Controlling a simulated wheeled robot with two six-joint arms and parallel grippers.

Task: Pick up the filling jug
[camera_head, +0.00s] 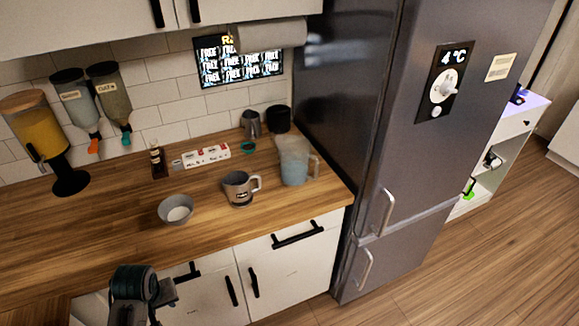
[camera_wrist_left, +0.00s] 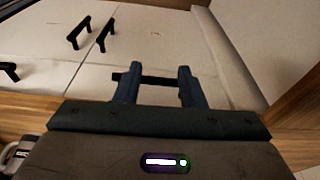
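The filling jug, which I take to be the clear jug with bluish liquid (camera_head: 293,165), stands upright on the wooden counter near its right end, beside the fridge. Its handle points right. My left gripper (camera_head: 168,290) is low at the front left in the head view, in front of the cabinet doors and well apart from the jug. My right gripper is in neither view.
A grey mug (camera_head: 239,190) and a bowl (camera_head: 176,210) stand left of the jug. A metal cup (camera_head: 251,125) and a black canister (camera_head: 279,119) stand behind it. The fridge (camera_head: 400,130) walls off the right. Cabinet handles (camera_head: 297,235) stick out below the counter.

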